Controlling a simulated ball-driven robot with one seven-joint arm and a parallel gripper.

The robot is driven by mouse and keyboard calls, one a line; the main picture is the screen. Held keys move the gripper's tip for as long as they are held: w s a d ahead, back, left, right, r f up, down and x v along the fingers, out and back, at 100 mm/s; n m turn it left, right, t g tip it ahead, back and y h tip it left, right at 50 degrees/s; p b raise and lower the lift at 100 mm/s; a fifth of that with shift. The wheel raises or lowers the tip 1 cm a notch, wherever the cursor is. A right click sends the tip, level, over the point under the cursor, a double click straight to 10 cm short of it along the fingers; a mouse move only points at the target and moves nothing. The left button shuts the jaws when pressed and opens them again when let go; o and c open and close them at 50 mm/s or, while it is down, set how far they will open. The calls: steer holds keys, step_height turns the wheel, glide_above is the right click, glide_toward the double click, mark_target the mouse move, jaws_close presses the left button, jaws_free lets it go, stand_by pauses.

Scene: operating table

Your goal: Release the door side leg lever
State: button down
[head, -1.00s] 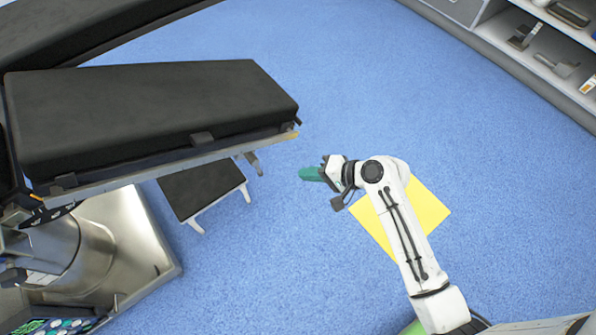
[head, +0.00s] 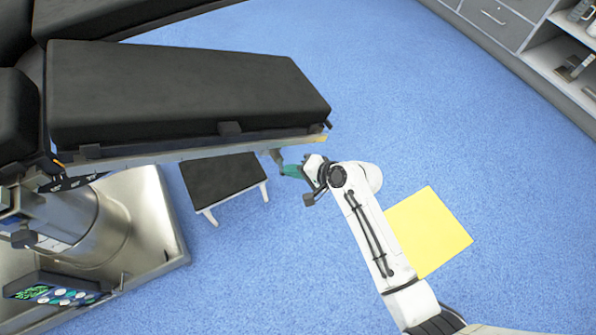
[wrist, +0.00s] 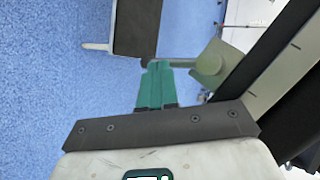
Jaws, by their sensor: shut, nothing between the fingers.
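The operating table's black leg section (head: 185,95) has a metal side rail (head: 210,149) along its near edge. A small grey lever (head: 275,157) hangs below the rail near the leg section's right end. My gripper (head: 286,170) has green fingers, shut with nothing between them, and its tips are close beside the lever in the head view. In the wrist view the lever shows as a grey-green block with a rod (wrist: 205,64), just ahead of and to the right of the green fingertips (wrist: 153,68). I cannot tell whether they touch.
A black-topped step stool (head: 222,178) stands on the floor under the leg section. The table's metal column and base (head: 150,230) are at the left. A yellow sheet (head: 430,232) lies on the floor beside my arm. Shelves (head: 560,60) stand at the far right.

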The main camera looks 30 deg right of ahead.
steer(key=shift+a+f+m+y, duration=0.25)
steer(key=shift+a+m+y, duration=0.15)
steer(key=shift+a+y, duration=0.1)
stand_by(0.3)
steer(key=shift+r+p, duration=0.85)
steer(key=shift+p, duration=0.2)
steer(key=shift+s, duration=0.1)
